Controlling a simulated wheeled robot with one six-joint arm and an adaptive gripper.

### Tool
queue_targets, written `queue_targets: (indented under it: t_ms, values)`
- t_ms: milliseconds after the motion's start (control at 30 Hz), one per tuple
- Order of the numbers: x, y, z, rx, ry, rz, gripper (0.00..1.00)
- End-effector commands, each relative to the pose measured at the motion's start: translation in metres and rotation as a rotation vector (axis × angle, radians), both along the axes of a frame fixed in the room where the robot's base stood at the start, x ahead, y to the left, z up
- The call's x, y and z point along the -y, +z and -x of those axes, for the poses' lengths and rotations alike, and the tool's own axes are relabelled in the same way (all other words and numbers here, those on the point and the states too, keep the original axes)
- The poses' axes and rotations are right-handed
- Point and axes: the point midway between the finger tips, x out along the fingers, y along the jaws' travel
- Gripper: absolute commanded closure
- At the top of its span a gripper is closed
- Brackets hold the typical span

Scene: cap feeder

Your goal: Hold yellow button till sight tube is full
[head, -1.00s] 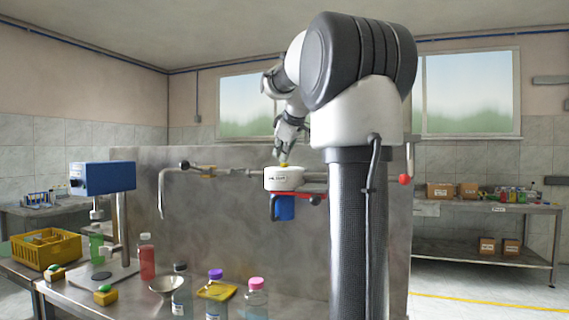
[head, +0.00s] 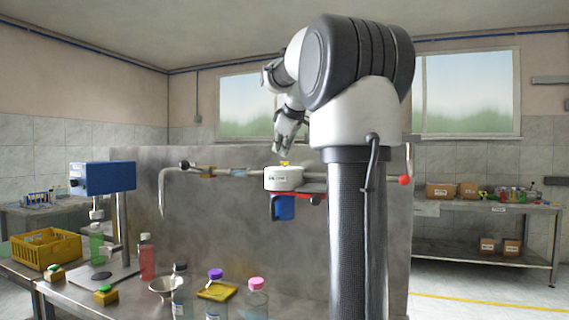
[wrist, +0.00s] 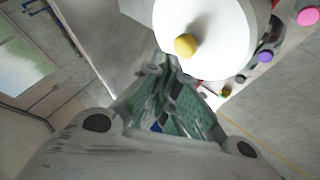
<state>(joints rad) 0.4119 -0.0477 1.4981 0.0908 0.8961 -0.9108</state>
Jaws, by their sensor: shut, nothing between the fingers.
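The yellow button (head: 284,163) stands on top of a round white feeder housing (head: 284,178) on the steel panel. It shows as a yellow knob in the wrist view (wrist: 186,45), unobstructed on the white disc (wrist: 225,30). My gripper (head: 280,150) is shut and empty, just above the button with a small gap. In the wrist view my fingertips (wrist: 165,68) are close together beside the button, apart from it. A short pale-blue section (head: 239,173) of the pipe left of the housing may be the sight tube; its fill level is too small to tell.
A blue container (head: 285,207) hangs under the housing by a red bracket. The pipe ends in a downward spout (head: 162,195). Several bottles, a funnel (head: 166,286) and a blue-headed press (head: 103,177) stand on the front bench.

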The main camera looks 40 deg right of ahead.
Motion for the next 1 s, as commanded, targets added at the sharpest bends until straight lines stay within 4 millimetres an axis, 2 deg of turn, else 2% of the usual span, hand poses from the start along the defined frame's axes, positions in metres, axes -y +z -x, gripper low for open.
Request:
queue_targets:
  t_ms: [333, 767, 1000]
  values:
    - [0.0, 0.003, 0.0, 0.001, 0.0, 0.0, 1.0]
    - [0.0, 0.044, -0.001, 0.001, 0.001, 0.001, 1.0]
    - [0.0, 0.051, 0.0, 0.0, 0.0, 0.0, 1.0]
